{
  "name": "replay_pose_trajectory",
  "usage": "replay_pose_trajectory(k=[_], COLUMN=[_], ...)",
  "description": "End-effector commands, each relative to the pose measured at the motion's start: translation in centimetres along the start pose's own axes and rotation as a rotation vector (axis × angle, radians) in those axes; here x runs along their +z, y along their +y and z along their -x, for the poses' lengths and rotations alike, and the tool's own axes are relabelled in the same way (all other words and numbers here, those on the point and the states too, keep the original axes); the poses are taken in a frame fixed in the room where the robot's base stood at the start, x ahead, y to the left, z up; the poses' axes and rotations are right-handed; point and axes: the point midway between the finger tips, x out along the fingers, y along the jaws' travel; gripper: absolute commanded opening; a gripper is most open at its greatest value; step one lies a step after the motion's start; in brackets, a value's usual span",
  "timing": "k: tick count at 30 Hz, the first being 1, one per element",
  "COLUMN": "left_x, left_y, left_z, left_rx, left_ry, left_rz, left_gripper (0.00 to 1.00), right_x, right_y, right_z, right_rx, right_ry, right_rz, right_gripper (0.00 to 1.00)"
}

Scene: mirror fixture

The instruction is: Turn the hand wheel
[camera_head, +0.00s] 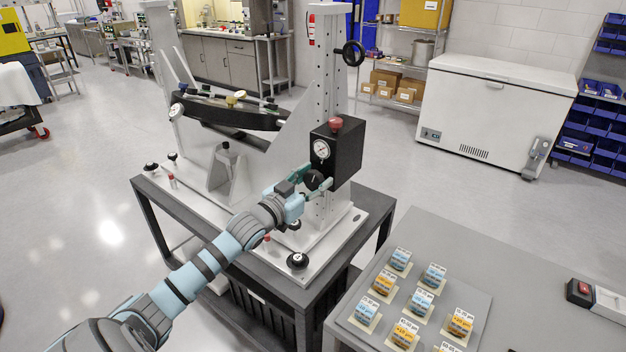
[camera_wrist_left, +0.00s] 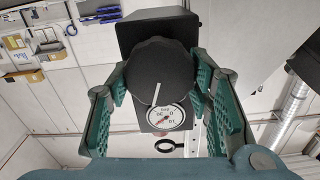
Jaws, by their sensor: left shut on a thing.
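My left gripper (camera_head: 313,182) is shut on a black round knob (camera_head: 319,179) on the front of a black box (camera_head: 345,152).
A grey table (camera_head: 545,300) at front right bears a tray (camera_head: 345,312) of labelled blocks. A white chest freezer (camera_head: 490,110) stands behind. Floor at left is clear.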

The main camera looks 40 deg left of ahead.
Motion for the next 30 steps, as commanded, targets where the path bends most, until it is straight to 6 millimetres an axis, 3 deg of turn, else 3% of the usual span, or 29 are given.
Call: replay_pose_trajectory(k=[14, 30], left_x=[0.2, 0.4], left_y=[-0.1, 0.2], left_z=[0.1, 0.1], left_rx=[-0.003, -0.001], left_ry=[-0.004, -0.004], left_rz=[-0.122, -0.596], left_gripper=[0.18, 0.18], right_x=[0.0, 0.1], right_y=[-0.1, -0.3], right_z=[-0.6, -2.2], right_rx=[0.0, -0.002], right_ry=[0.002, 0.002], right_rz=[0.0, -0.001], right_gripper=[0.48, 0.48])
